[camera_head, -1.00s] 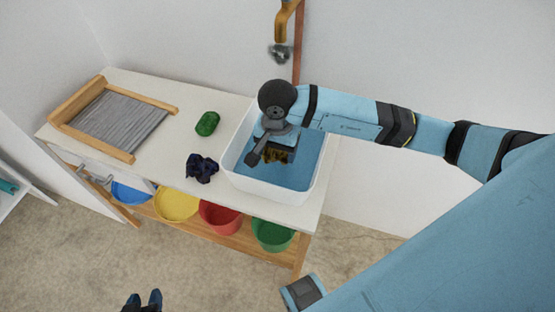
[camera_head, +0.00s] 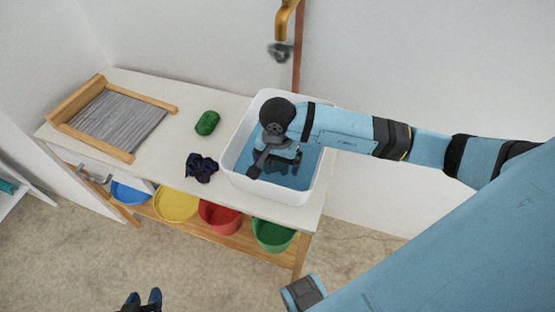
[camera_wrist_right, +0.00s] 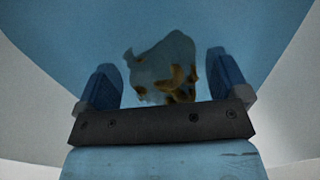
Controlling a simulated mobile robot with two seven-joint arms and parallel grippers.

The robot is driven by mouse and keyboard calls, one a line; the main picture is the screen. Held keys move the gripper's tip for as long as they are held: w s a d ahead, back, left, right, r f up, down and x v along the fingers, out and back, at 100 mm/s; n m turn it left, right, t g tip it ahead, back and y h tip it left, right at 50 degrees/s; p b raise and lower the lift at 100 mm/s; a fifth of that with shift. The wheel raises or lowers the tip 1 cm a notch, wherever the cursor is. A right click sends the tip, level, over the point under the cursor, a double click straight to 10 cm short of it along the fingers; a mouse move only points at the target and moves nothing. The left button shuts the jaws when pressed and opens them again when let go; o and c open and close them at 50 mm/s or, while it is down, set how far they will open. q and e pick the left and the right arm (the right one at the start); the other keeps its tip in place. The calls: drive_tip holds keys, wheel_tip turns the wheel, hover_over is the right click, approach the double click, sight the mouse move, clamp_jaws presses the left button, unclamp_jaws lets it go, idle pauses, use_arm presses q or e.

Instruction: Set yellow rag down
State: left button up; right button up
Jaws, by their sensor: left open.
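The yellow rag (camera_wrist_right: 172,72) shows in the right wrist view as a crumpled yellow-brown piece, tinted blue by the water. It lies between the spread blue fingers of my right gripper (camera_wrist_right: 160,75), with a gap on each side. In the head view my right gripper (camera_head: 274,166) is down inside the white basin (camera_head: 230,158), at the blue water (camera_head: 312,162). The rag cannot be made out there. My left gripper (camera_head: 144,298) shows only its two dark fingertips, apart and empty, at the bottom edge over the floor.
On the white table, left of the basin, are a dark crumpled cloth (camera_head: 200,168), a green lump (camera_head: 207,123) and a wooden-framed washboard (camera_head: 117,122). Several coloured tubs, including a red one (camera_head: 220,216), stand on the shelf below.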

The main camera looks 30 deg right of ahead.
use_arm(q)
drive_tip(key=shift+r, duration=0.1)
use_arm(e)
drive_tip(key=shift+r+p, duration=0.3)
drive_tip(key=shift+r, duration=0.05)
wheel_tip(320, 180, up, 12)
drive_tip(key=shift+f, duration=0.2)
use_arm(q)
drive_tip(key=shift+s+a, duration=0.1)
use_arm(e)
drive_tip(key=shift+s, duration=0.1)
